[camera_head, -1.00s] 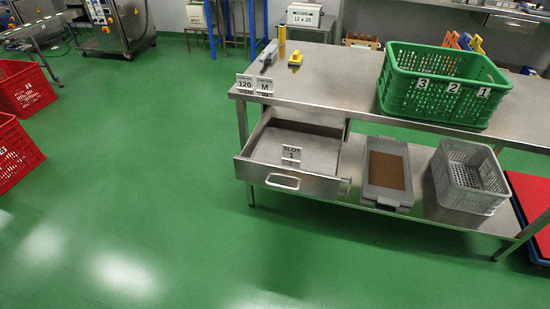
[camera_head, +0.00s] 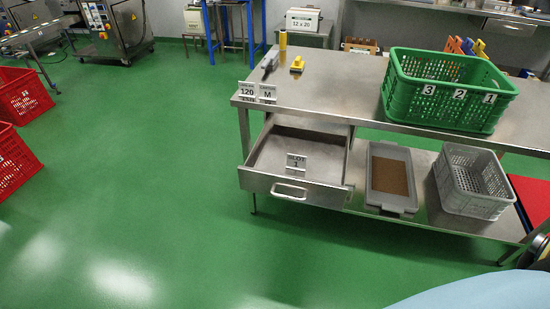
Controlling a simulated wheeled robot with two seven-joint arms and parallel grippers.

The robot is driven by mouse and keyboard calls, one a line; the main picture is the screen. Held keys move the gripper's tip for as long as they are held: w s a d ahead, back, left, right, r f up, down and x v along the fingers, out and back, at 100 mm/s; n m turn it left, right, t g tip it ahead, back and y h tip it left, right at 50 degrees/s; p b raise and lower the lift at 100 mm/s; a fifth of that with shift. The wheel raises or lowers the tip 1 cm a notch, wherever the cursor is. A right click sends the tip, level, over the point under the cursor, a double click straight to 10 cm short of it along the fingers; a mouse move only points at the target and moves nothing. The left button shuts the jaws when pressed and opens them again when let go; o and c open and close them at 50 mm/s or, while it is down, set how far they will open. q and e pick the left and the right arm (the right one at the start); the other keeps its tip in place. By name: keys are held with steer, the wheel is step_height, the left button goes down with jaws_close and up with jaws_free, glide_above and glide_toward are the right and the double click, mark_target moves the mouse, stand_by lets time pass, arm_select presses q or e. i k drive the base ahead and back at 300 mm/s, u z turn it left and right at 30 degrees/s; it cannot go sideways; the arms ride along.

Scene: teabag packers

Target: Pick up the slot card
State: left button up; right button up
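The slot card (camera_head: 297,162) is a small white card reading "SLOT 1". No gripper shows in the view. A pale blue rounded shape at the lower right seems to be part of my own arm; its gripper is out of sight.
The steel table (camera_head: 340,82) carries a green crate (camera_head: 447,112), two other cards (camera_head: 256,92) and a yellow-handled tool (camera_head: 297,65). A grey tray (camera_head: 391,203) and grey crate (camera_head: 472,205) sit on the lower shelf. Red crates (camera_head: 22,98) stand left. Green floor before the drawer is clear.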

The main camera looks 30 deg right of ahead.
mark_target(294, 163)
steer(key=i, duration=1.15)
steer(key=z, duration=0.25)
